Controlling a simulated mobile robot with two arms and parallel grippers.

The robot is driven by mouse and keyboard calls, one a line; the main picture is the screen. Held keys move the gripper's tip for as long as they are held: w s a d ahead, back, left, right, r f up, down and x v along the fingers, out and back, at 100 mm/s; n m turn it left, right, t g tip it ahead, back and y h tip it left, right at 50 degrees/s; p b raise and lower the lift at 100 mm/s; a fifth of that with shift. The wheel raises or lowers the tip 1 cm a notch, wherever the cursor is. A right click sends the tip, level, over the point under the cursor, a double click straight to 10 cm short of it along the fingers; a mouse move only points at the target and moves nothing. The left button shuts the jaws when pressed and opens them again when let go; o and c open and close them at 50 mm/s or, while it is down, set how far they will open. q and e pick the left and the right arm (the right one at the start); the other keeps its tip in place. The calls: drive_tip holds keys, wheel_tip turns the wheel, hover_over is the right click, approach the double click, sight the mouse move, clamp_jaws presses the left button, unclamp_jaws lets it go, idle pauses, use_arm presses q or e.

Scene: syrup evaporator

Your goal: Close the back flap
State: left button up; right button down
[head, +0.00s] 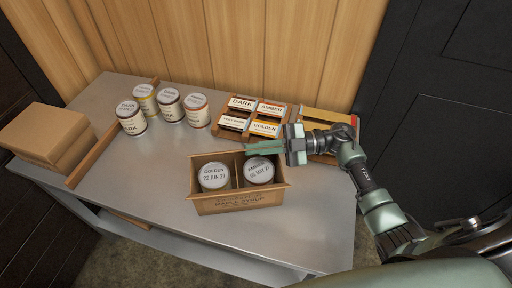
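An open cardboard carton (238,202) stands on the metal table, with maple syrup printing on its front. Two round-lidded cans stand in it side by side, a golden one (214,176) on the left and an amber one (259,170) on the right, with a divider between them. The carton's back edge (207,157) stands up behind the cans; I cannot tell how far its back flap is folded. My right gripper (250,147) points left, just above the carton's back right edge. Its narrow green fingers show edge-on, so its opening and any contact are unclear. My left gripper is out of view.
Several syrup cans (169,105) stand at the back left beside a wooden strip (92,158). A closed cardboard box (45,136) lies at the far left. A wooden rack of label cards (233,123) stands behind the carton. The table (150,185) is clear left of the carton.

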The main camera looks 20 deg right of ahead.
idle(0.5)
drive_tip(key=shift+s+f+n+b, duration=0.1)
drive_tip(key=shift+f+n+b, duration=0.2)
drive_tip(key=shift+b, duration=0.15)
drive_tip(key=n+b, duration=0.1)
drive_tip(key=s+f+n+b, duration=0.1)
drive_tip(key=n+b, duration=0.1)
drive_tip(key=shift+f, duration=0.15)
drive_tip(key=shift+a+b, duration=0.1)
drive_tip(key=shift+b, duration=0.3)
drive_tip(key=shift+n, duration=0.4)
drive_tip(key=c, duration=1.6)
unclamp_jaws()
drive_tip(key=shift+c, duration=0.2)
